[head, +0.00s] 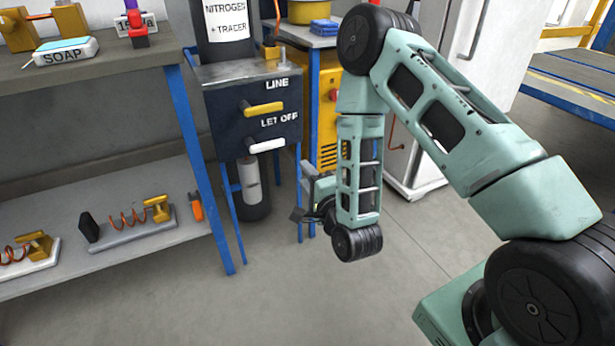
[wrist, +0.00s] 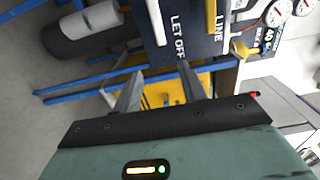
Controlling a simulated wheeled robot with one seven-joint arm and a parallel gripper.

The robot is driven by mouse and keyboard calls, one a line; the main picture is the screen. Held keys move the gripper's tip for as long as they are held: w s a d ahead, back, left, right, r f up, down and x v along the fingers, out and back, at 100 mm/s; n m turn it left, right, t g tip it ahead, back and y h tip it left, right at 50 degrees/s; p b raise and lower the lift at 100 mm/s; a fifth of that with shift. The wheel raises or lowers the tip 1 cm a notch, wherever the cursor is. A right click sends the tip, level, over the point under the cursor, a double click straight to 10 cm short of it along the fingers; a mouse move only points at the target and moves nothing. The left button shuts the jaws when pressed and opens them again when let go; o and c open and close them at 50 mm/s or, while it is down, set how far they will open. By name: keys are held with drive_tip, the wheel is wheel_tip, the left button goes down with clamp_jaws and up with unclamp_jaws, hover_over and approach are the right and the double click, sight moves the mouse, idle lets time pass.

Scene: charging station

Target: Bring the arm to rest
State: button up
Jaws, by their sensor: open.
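My arm reaches in from the right in the head view and bends down in front of a dark valve panel (head: 225,115). My gripper (head: 304,193) hangs low, just right of the panel's stand, partly hidden by my own wrist. In the wrist view my gripper (wrist: 158,86) shows two grey fingers spread apart with nothing between them. Beyond the fingers is the panel (wrist: 188,45), turned sideways, with the words LET OFF and LINE. In the head view its yellow lever (head: 264,109) and white lever (head: 267,145) both lie roughly level. I see no contact between the fingers and the panel.
A workbench (head: 110,75) with a soap box (head: 62,50) stands at left; its lower shelf (head: 150,245) holds spring fixtures. A yellow cabinet (head: 329,120) and a white fridge (head: 470,50) stand behind my arm. The front floor (head: 330,300) is clear. Gauges (wrist: 277,14) show in the wrist view.

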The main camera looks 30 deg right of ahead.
idle(0.5)
drive_tip(key=s+a+r+n+g+y, duration=0.2)
drive_tip(key=s+a+n+g, duration=0.1)
drive_tip(key=a+n+g, duration=0.3)
drive_tip(key=s+a+r+n+g+y, duration=0.2)
drive_tip(key=a+n+g+y, duration=0.1)
drive_tip(key=a+n, duration=0.5)
drive_tip(key=s+r+n+g+h, duration=0.1)
drive_tip(key=s+r+n+g, duration=0.25)
drive_tip(key=s, duration=0.45)
drive_tip(key=s+d+r+n+g+h, duration=0.1)
drive_tip(key=s+r+n+g+h, duration=0.15)
drive_tip(key=s+n, duration=0.4)
drive_tip(key=s+r+n+g+h, duration=0.1)
drive_tip(key=s+r+n+g, duration=0.15)
drive_tip(key=s, duration=0.75)
wheel_tip(320, 180, up, 32)
drive_tip(key=p, duration=3.2)
drive_tip(key=shift+r+m, duration=0.2)
drive_tip(key=shift+m, duration=0.15)
